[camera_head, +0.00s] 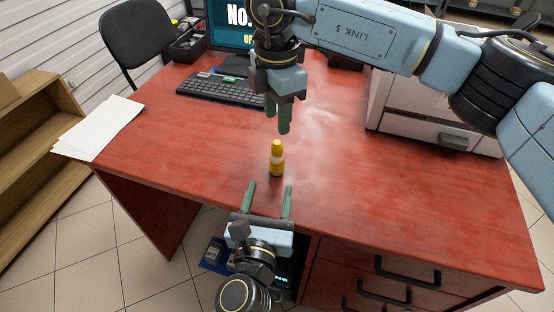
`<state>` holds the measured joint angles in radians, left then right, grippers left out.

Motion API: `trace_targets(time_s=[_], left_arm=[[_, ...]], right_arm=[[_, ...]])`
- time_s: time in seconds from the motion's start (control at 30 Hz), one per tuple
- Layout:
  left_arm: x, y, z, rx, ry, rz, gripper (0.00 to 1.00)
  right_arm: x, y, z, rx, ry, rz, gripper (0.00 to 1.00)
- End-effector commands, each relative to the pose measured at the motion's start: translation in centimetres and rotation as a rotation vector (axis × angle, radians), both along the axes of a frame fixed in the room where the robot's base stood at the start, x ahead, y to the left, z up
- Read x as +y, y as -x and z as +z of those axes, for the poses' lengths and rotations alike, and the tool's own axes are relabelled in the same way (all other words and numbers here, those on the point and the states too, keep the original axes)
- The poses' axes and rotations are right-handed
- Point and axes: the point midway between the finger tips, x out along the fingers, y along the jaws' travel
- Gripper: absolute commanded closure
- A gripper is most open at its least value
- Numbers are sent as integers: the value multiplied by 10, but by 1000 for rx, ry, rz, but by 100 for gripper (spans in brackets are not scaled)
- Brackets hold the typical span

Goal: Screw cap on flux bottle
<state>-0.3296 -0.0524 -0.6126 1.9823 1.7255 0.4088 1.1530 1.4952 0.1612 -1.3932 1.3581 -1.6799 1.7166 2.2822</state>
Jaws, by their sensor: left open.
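The flux bottle (277,166) is small, with a pale and yellow body, and stands upright on the red desk near its front edge. A yellow cap (277,147) shows on top of it; I cannot tell how tightly it sits. My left gripper (269,186) is open and empty, in front of the bottle, its two green fingers pointing toward it and spread wider than the bottle. My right gripper (277,124) hangs above and just behind the bottle in the picture, fingers pointing down, with nothing visible between them. Its finger gap is seen at an angle.
A keyboard (221,90) and a monitor (232,24) are at the back left. A white printer-like box (425,130) stands at the right under my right arm. White papers (98,127) lie on the left corner. The desk around the bottle is clear.

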Motion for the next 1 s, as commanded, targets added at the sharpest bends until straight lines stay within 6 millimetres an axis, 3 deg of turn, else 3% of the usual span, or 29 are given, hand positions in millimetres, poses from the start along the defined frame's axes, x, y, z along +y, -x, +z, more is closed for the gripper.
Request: trace_targets(time_s=[0.3,0.5,0.7,1.0], left_arm=[[-10,-64,1,-3,-2,1,46],[-14,-91,0,-1,-2,1,46],[-16,-102,0,0,-1,0,46],[-16,-102,0,1,-1,0,48]], right_arm=[[0,0,0,0,-1,0,61],[0,0,0,0,-1,0,61],[0,0,0,0,-1,0,61],[0,0,0,0,0,0,61]])
